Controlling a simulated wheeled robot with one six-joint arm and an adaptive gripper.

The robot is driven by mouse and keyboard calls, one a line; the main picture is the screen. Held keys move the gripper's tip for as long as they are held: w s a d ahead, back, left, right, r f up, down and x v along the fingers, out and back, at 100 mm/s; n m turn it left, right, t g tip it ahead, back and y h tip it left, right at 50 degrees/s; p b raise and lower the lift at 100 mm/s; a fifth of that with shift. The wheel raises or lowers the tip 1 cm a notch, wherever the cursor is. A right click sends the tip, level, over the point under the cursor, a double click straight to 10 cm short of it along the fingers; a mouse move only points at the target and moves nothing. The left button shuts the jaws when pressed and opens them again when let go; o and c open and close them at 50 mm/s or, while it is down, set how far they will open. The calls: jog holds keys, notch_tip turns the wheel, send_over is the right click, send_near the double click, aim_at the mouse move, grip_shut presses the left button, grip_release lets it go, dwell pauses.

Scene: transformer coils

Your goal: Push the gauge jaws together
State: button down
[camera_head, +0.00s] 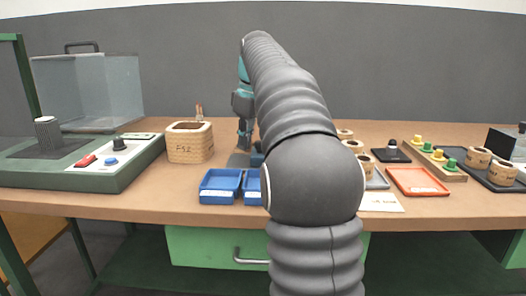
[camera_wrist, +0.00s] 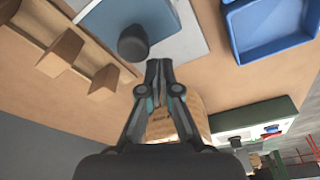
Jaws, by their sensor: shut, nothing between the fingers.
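My gripper (camera_wrist: 159,68) is shut and empty, pointing down over the table; in the head view my gripper (camera_head: 244,138) is partly behind my arm. Just beyond its fingertips in the wrist view is a blue-grey block with a dark round knob (camera_wrist: 133,43), on a light grey plate (camera_wrist: 190,30). This may be the gauge; I cannot make out its jaws or the gap between them. In the head view the grey plate (camera_head: 237,160) shows below my gripper, and my arm hides much of that spot.
A wooden box (camera_head: 190,143) stands left of my gripper. Blue trays (camera_head: 220,186) sit in front. A green console (camera_head: 100,180) is at left. An orange tray (camera_head: 418,181) and a rack of coloured pegs (camera_head: 440,165) are at right. A wooden slotted rack (camera_wrist: 62,50) shows in the wrist view.

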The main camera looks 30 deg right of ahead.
jog(key=shift+d, duration=0.1)
jog(key=shift+s+d, duration=0.85)
jog(key=shift+d, duration=0.3)
jog(key=shift+s+d, duration=0.8)
jog(key=shift+d, duration=0.35)
jog(key=shift+w+a+p, duration=0.1)
jog(key=shift+p, duration=0.3)
jog(key=shift+w+a, duration=0.2)
jog(key=shift+a, duration=0.15)
notch_tip(320, 180, up, 3)
jog(key=p, duration=0.3)
jog(key=shift+f, duration=0.15)
jog(key=shift+r+p, duration=0.3)
jog(key=shift+r, duration=1.85)
